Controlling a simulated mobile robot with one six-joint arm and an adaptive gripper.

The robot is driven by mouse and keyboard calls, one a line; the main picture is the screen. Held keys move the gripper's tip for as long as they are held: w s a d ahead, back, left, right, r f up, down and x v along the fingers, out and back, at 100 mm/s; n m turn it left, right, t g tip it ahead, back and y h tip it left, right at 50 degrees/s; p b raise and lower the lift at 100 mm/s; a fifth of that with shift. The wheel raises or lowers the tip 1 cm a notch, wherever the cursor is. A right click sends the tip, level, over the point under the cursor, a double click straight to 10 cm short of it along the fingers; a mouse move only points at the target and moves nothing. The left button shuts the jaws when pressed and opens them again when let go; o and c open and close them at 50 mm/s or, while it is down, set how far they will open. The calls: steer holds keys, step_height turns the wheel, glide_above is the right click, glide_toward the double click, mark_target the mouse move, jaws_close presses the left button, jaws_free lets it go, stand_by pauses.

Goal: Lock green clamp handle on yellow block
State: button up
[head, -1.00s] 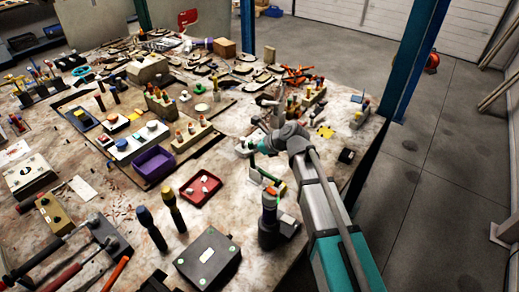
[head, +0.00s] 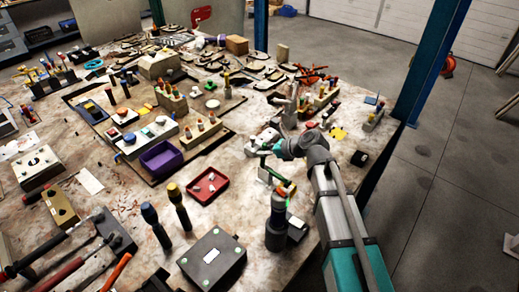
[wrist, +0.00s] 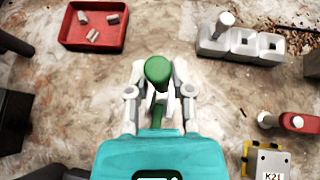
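A green clamp handle (wrist: 158,72) stands between the two fingers of my gripper (wrist: 160,78) in the wrist view, its rounded end towards the camera. More green shows lower between the fingers. I cannot tell whether the fingers press on the handle. In the head view my gripper (head: 270,150) is low over the right part of the table, beside a green part (head: 268,174); its fingers are too small to read there. Yellow also shows in the head view (head: 338,132).
A red tray (wrist: 92,25) with small grey pieces lies at upper left in the wrist view. A pale three-part block (wrist: 240,44) is at upper right, and a red-ended part (wrist: 297,121) below it. A dark cylinder (head: 276,230) stands near my forearm.

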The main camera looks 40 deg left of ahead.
steer(key=o, duration=0.4)
steer(key=shift+d, duration=0.1)
steer(key=shift+r, duration=0.1)
